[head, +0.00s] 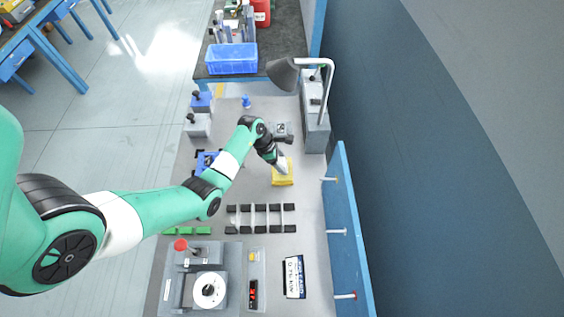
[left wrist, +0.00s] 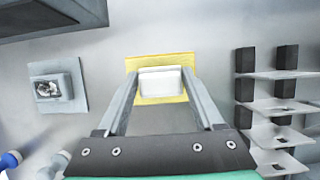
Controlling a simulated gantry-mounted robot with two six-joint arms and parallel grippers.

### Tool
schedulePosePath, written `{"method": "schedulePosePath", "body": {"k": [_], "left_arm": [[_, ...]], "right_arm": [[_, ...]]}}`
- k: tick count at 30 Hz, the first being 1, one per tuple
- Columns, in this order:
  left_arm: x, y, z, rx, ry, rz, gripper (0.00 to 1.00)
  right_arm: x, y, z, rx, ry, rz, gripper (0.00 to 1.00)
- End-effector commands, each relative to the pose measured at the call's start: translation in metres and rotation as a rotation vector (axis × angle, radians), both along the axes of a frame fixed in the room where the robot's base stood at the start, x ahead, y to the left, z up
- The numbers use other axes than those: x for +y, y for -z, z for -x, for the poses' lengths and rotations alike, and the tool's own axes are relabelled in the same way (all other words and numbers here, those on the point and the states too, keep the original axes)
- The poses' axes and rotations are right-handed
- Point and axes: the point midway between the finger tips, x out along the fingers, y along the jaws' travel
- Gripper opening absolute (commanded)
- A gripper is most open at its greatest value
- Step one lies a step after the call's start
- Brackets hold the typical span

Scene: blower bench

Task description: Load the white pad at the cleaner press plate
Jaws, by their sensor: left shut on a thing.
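The white pad (left wrist: 160,82) is a small block between my left gripper's fingers (left wrist: 160,90) in the left wrist view. My left gripper is shut on it. Behind the pad is a yellow block or plate (left wrist: 160,62); in the head view this yellow piece (head: 283,178) lies on the bench under my left gripper (head: 282,168). I cannot tell whether the pad touches it. The pad is not distinct in the head view. No part is clearly marked as the cleaner press plate. My right gripper is not in view.
A grey square fixture (left wrist: 58,88) sits left of the yellow piece. A rack with black posts (head: 262,216) stands nearer. A grey machine (head: 172,295) with a red knob and white disc is at the front. A lamp (head: 284,74) and blue bin (head: 231,58) stand at the back.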

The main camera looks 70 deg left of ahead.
Motion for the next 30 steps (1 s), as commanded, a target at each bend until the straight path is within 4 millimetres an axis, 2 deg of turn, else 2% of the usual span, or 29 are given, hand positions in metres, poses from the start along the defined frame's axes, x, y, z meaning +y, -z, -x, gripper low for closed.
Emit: {"method": "schedulePosePath", "body": {"k": [30], "left_arm": [[0.000, 0.010, 0.000, 0.000, 0.000, 0.000, 0.24]], "right_arm": [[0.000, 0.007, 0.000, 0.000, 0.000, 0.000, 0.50]]}}
